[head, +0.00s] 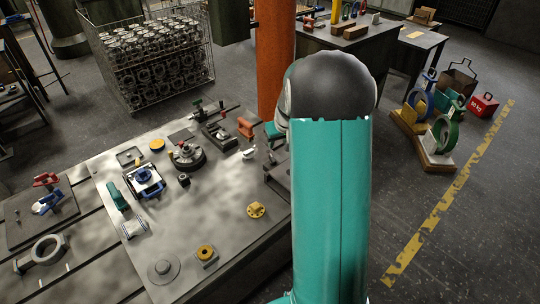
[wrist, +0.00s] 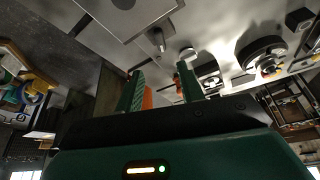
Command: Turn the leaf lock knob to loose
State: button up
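My gripper (wrist: 160,86) shows in the wrist view with its two green fingers apart and nothing clearly held between them. A small grey cylindrical knob (wrist: 157,40) stands out beside a pale flat plate (wrist: 125,12), beyond the fingertips and not touching them. A short pale cap (wrist: 187,53) lies just right of it. I cannot tell for sure which is the leaf lock knob, and its setting is not readable. In the head view my teal arm covers part of the bench's right side, and I cannot make out the gripper there.
A wire basket (head: 156,62) is at back left. Floor (head: 455,245) at right is open.

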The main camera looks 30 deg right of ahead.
aim_at(273, 157)
jog(key=x, duration=1.2)
jog(key=shift+f, duration=0.1)
grip_shut()
